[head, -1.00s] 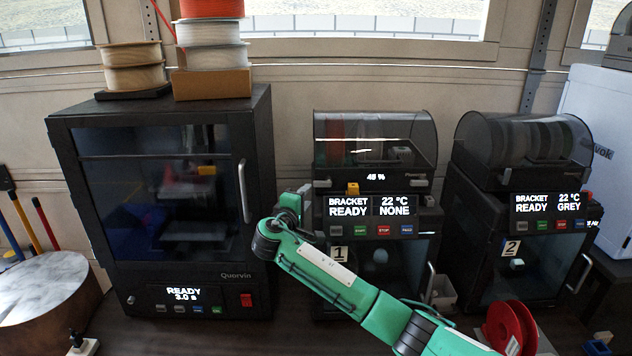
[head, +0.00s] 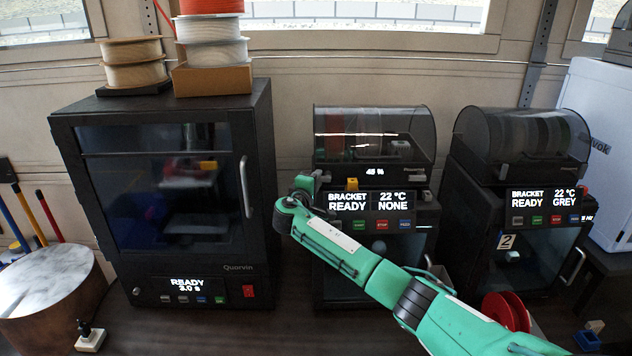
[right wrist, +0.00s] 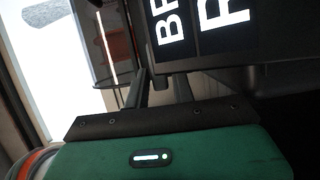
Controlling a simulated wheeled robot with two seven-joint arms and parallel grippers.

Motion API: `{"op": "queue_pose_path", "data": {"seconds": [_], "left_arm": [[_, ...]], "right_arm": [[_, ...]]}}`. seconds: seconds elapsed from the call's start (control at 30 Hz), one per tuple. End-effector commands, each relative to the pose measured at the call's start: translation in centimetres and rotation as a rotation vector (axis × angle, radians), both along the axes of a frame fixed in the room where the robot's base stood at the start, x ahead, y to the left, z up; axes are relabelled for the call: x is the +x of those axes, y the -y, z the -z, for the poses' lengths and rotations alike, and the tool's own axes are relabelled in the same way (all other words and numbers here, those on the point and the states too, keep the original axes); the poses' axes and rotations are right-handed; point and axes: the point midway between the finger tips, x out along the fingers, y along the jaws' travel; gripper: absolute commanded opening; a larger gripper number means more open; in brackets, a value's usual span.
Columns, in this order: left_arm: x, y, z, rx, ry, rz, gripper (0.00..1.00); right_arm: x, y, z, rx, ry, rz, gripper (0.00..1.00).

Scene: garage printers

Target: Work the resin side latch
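My right gripper (head: 308,183) is at the left side of the middle printer, close under the lower left corner of its clear-domed box (head: 374,140). In the right wrist view its two dark fingers (right wrist: 163,88) stand a little apart, pointing at the printer's edge beside the display (right wrist: 205,28). I cannot tell whether anything is between the fingertips. No part is clearly readable as the resin side latch; the spot at the fingertips is dark and partly hidden by the gripper. My left gripper is not in view.
The large Quorvin printer (head: 165,200) stands close left of my right gripper, its vertical door handle (head: 245,187) facing the gap. Printer 2 (head: 515,230) stands to the right. A round wooden stool-like block (head: 45,292) is at far left.

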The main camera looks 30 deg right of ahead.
Motion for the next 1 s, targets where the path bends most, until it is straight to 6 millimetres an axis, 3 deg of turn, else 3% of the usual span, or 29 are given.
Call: {"op": "queue_pose_path", "data": {"seconds": [0.03,0.1,0.13,0.57,1.0], "left_arm": [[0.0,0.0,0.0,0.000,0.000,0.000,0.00],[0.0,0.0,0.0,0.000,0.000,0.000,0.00],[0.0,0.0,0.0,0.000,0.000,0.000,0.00],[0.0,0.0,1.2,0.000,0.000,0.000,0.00],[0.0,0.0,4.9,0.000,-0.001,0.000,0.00]], "right_arm": [[0.0,0.0,0.0,0.000,0.000,0.000,0.15],[0.0,0.0,0.0,0.000,0.000,0.000,0.01],[0.0,0.0,0.0,0.000,0.000,0.000,0.00],[0.0,-0.1,0.0,0.069,0.042,0.000,0.00],[-0.2,0.3,-1.2,0.381,0.234,-0.001,0.00]]}}
